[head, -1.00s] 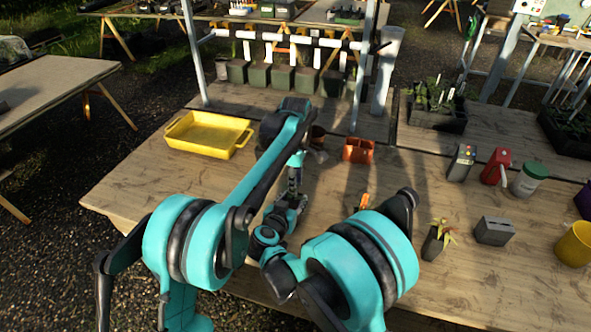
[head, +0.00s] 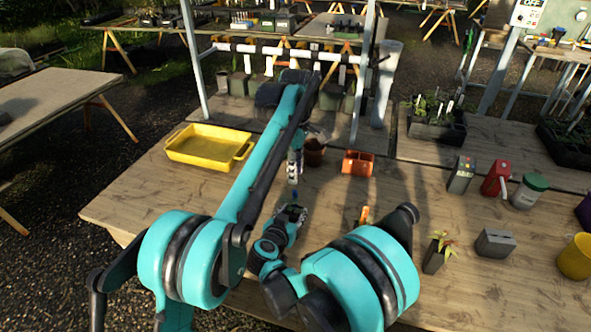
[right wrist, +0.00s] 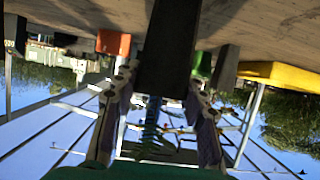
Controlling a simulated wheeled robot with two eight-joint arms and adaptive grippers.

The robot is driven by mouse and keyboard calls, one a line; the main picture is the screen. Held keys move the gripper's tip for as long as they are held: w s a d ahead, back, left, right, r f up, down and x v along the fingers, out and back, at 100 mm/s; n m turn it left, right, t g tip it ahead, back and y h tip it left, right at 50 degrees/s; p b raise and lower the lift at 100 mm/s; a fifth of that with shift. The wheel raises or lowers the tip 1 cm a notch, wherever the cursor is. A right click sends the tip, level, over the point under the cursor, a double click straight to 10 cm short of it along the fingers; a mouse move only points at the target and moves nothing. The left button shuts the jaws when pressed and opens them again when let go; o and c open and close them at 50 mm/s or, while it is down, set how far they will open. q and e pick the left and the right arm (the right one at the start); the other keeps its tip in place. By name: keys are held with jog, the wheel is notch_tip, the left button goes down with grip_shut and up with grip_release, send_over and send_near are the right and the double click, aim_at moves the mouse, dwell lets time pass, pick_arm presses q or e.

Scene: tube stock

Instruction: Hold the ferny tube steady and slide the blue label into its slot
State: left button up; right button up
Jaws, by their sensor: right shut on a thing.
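My right gripper (head: 291,213) is low over the near middle of the table. My left gripper (head: 294,172) points down just above the right one, with a small gap between. A small blue piece (head: 294,194), perhaps the blue label, shows just under its fingertips; whether it is gripped is too small to tell. A blue shape (right wrist: 152,113) also shows beyond the tube in the wrist view. The label slot is hidden.
A yellow tray (head: 208,147) and an orange container (head: 357,162) stand behind my grippers. A dark tube with yellow-green leaves (head: 435,258), a grey block (head: 495,243) and a yellow pot (head: 575,250) stand right.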

jog(key=o, duration=1.4)
jog(key=shift+c, duration=0.2)
